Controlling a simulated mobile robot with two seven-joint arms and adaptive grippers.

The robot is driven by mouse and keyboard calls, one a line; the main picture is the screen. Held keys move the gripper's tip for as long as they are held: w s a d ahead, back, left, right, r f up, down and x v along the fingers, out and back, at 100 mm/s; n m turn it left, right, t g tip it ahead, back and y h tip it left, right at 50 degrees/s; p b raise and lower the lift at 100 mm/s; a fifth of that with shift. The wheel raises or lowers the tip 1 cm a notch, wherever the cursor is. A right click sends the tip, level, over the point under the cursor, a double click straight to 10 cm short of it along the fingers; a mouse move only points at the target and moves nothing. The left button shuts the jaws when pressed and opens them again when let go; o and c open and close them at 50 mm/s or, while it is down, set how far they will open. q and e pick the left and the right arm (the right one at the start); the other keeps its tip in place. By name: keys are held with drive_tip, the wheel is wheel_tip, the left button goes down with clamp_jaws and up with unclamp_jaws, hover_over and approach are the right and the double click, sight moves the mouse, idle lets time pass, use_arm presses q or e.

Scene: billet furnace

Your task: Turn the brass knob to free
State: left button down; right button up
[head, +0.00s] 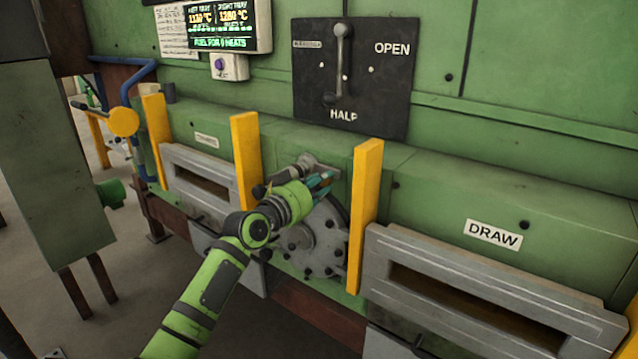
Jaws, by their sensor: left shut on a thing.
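My left gripper (322,182) reaches in from the lower left to the front of the green furnace wall, between two yellow posts. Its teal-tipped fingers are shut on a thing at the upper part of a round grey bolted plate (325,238). The brass knob is not clearly visible; what the fingers hold, seemingly the knob, is hidden by the gripper and wrist. Its turned position cannot be told. A grey metal fitting (306,164) shows just behind the gripper. My right gripper is not in view.
Yellow posts (245,160) and (365,215) flank the gripper closely. A black plate (385,90) with a grey lever and OPEN and HALF labels is above. Grey slotted frames stand either side, the right one (585,335) below a DRAW label. A display (228,25) hangs upper left.

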use_arm(q)
drive_tip(key=n+p, duration=0.2)
drive_tip(key=n, duration=0.7)
drive_tip(key=n+p, duration=0.3)
drive_tip(key=n, duration=0.5)
drive_tip(key=shift+r+n+g+p, duration=0.2)
drive_tip(key=shift+n+g+p, duration=0.1)
drive_tip(key=shift+n+p, duration=0.1)
idle(0.4)
drive_tip(key=c, duration=1)
unclamp_jaws()
drive_tip(key=shift+f, duration=0.1)
drive_tip(key=shift+a, duration=0.1)
drive_tip(key=v, duration=1.2)
drive_tip(key=shift+w+a, duration=0.1)
drive_tip(key=shift+a, duration=0.05)
